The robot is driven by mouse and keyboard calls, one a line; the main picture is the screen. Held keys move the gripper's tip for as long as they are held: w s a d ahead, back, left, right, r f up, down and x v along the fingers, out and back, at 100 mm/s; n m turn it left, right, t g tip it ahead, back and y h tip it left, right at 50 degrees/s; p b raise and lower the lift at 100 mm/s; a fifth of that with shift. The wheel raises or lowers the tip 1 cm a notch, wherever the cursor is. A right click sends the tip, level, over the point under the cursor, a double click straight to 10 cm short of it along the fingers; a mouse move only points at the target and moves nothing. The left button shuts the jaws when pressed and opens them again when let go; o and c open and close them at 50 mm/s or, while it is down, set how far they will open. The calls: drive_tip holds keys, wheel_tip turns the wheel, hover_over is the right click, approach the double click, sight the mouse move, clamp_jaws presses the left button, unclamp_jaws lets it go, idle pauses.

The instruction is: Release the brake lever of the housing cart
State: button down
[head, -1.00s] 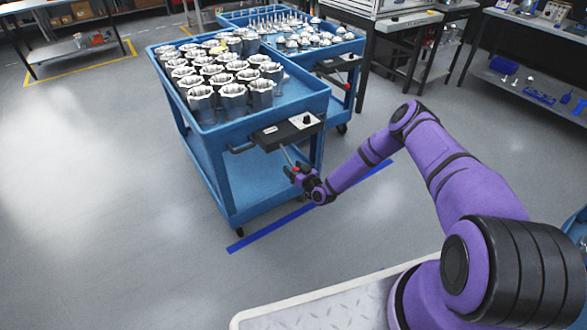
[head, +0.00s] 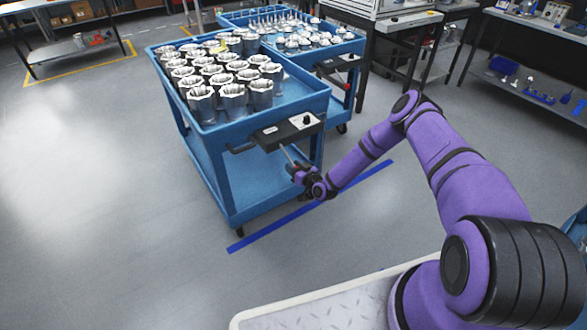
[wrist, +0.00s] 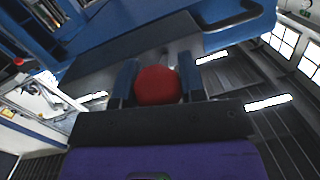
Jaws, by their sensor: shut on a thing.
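The housing cart (head: 212,158) is a blue two-shelf cart with rows of metal housings (head: 232,97) on its top. A black box (head: 287,132) is fixed to its near end, beside the handle. The brake lever (head: 287,154) is a thin rod slanting down from that box. Its round red knob (wrist: 157,86) sits between the two fingers in the wrist view. My gripper (head: 300,171) is at the lever's lower end, shut on the knob. The fingers hide part of the knob in the head view.
A second blue cart (head: 338,83) with small metal parts stands behind, close to the first. A blue floor line (head: 285,217) runs under the near end of the housing cart. Work tables stand at the back right. The floor (head: 110,170) to the left is clear.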

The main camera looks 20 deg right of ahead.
sight(293, 164)
drive_tip(key=shift+s+r+g, duration=0.2)
drive_tip(key=shift+r+g, duration=0.5)
drive_tip(key=shift+r, duration=0.15)
wheel_tip(293, 164, up, 5)
drive_tip(key=g+h, duration=0.2)
drive_tip(key=g, duration=0.2)
drive_tip(key=shift+s+r+g, duration=0.1)
drive_tip(key=shift+r+g, duration=0.05)
drive_tip(key=shift+g, duration=0.25)
drive_tip(key=shift+w+r+m+g+h, duration=0.15)
drive_tip(key=shift+r+g+h, duration=0.1)
drive_tip(key=shift+r+g, duration=0.35)
drive_tip(key=shift+w+r+m+g+h, duration=0.15)
drive_tip(key=shift+r+g+h, duration=0.1)
drive_tip(key=shift+r+g, duration=0.3)
drive_tip(key=shift+w+a+r, duration=0.1)
drive_tip(key=shift+w+r, duration=0.2)
drive_tip(key=shift+r, duration=0.25)
drive_tip(key=c, duration=0.8)
unclamp_jaws()
drive_tip(key=v, duration=1)
drive_tip(key=shift+s+r, duration=0.25)
drive_tip(key=shift+s, duration=0.05)
